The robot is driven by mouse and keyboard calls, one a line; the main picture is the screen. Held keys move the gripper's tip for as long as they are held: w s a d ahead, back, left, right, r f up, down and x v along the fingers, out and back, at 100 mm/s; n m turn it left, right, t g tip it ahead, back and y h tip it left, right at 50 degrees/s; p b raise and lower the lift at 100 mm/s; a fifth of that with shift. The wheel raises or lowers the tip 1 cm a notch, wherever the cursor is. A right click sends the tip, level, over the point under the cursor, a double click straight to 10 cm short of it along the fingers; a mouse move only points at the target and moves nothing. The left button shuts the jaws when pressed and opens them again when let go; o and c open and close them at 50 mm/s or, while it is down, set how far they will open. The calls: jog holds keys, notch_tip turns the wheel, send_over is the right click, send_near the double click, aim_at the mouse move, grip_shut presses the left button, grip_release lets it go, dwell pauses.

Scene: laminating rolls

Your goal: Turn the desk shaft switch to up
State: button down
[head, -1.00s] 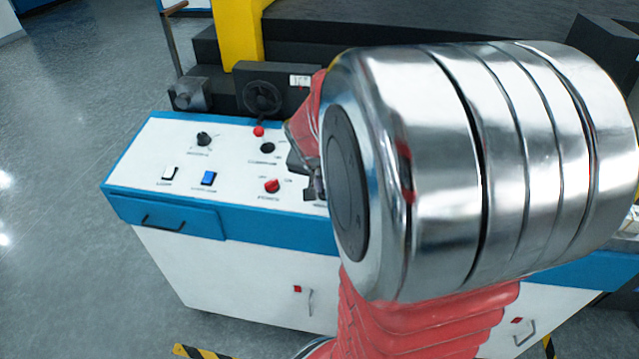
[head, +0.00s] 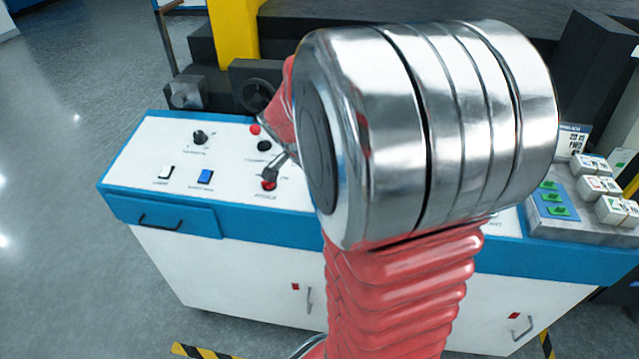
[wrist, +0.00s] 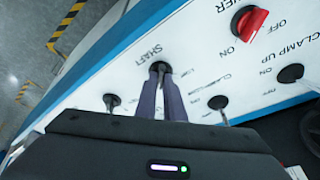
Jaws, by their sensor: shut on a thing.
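The desk shaft switch (wrist: 158,67) shows in the wrist view as a thin lever on a round black base beside the printed word SHAFT. My gripper (wrist: 173,97) reaches to it, with its two slim fingers closed around the lever. I cannot tell which setting the lever is in.
The white desk panel also holds a red power knob (wrist: 250,22), a clamp lever (wrist: 290,73) and two other levers (wrist: 217,102) (wrist: 110,100) close to my fingers. A block with green switches (head: 555,200) is right.

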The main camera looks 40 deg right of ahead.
jog(key=shift+s+f, duration=0.3)
jog(key=c, duration=1.9)
grip_release()
jog(key=shift+o, duration=0.2)
jog(key=w+v, duration=0.1)
jog(key=v, duration=1.3)
jog(key=shift+d+r, duration=0.25)
